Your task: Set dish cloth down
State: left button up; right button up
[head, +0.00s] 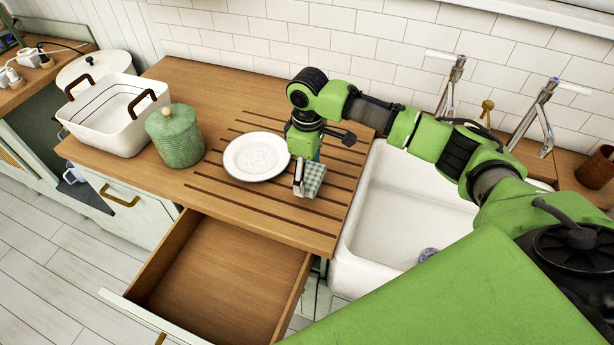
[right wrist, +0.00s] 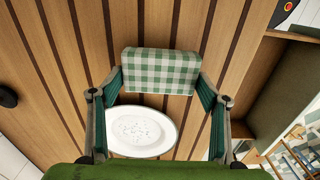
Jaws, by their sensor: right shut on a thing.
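The dish cloth (head: 313,180) is green and white checked and folded. My right gripper (head: 303,178) is shut on it, over the grooved wooden counter to the right of the white plate. In the right wrist view the cloth (right wrist: 160,70) spans between the two fingertips (right wrist: 160,82). I cannot tell whether its lower edge touches the counter. The gripper hides part of the cloth in the head view. My left gripper is not in view.
The white plate (head: 256,157) lies on the wooden counter (head: 200,84). A green lidded jar (head: 176,137) and a white tub (head: 108,128) stand left. An open empty drawer (head: 217,283) juts out below the counter front. A white sink (head: 400,205) with taps is right.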

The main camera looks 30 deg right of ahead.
notch_tip(320, 180, down, 2)
jog(key=shift+a+f+p, duration=0.1)
jog(key=shift+p, duration=0.3)
jog(key=shift+f, duration=0.2)
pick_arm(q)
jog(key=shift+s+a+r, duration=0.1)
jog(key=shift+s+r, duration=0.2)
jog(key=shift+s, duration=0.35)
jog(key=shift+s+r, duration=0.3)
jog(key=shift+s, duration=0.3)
pick_arm(e)
jog(key=o, duration=0.9)
jog(key=shift+f, duration=0.1)
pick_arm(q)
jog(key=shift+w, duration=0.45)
